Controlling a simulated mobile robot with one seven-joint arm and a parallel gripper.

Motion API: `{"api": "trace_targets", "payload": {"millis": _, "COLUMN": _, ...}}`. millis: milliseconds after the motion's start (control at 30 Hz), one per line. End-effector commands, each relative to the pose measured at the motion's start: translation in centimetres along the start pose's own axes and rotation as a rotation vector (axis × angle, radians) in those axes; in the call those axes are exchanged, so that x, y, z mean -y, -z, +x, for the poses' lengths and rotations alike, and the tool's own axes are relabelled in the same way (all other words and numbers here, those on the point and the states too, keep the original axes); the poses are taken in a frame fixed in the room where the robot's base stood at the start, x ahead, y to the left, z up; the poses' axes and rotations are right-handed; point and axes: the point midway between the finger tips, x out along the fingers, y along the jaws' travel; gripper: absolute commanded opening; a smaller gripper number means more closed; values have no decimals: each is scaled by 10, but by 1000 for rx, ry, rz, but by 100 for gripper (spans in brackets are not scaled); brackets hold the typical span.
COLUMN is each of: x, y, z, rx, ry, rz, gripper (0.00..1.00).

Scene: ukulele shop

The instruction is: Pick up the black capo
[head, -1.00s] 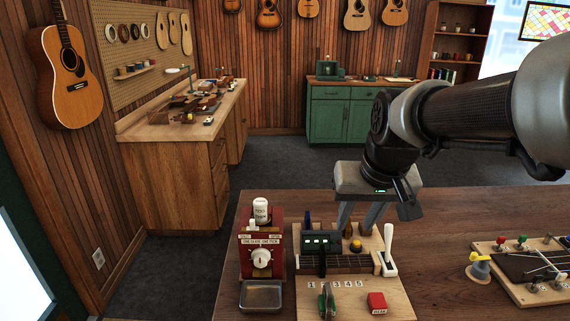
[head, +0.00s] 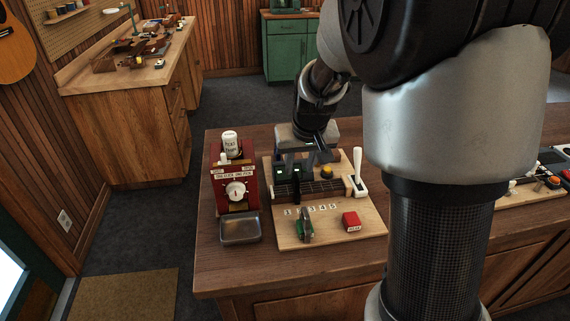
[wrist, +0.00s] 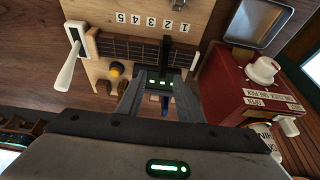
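The black capo (wrist: 167,52) shows in the wrist view as a dark upright bar across the fretted neck (wrist: 120,47). In the head view the black capo (head: 295,186) is small and dark on the neck (head: 325,188). A black box with green lights (wrist: 160,82) adjoins its rear end; I cannot tell whether they are one piece. My gripper (wrist: 159,86) is open, its two fingers on either side of this box. In the head view my gripper (head: 297,161) is over the rear of the wooden board (head: 340,237), and its fingers partly hide the box.
A red machine (head: 236,188) with a white dial and a metal tray (head: 240,228) stand close left. A white lever (head: 358,172) and a yellow knob (head: 327,171) are right of the gripper.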

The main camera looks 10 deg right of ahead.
Motion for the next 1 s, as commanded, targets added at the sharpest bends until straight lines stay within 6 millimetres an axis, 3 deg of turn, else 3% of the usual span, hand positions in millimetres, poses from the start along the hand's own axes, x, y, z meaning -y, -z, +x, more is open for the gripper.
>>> {"api": "trace_targets", "payload": {"millis": 167, "x": 0, "y": -1, "z": 11, "rx": 1, "ry": 0, "rz": 1, "gripper": 34}}
{"api": "trace_targets", "payload": {"millis": 500, "x": 4, "y": -5, "z": 56, "rx": 2, "ry": 0, "rz": 1, "gripper": 34}}
{"api": "trace_targets", "payload": {"millis": 767, "x": 5, "y": -4, "z": 59, "rx": -1, "ry": 1, "rz": 1, "gripper": 34}}
{"api": "trace_targets", "payload": {"millis": 800, "x": 5, "y": -4, "z": 59, "rx": -1, "ry": 1, "rz": 1, "gripper": 32}}
{"api": "trace_targets", "payload": {"millis": 1000, "x": 5, "y": -4, "z": 59, "rx": -1, "ry": 1, "rz": 1, "gripper": 0}}
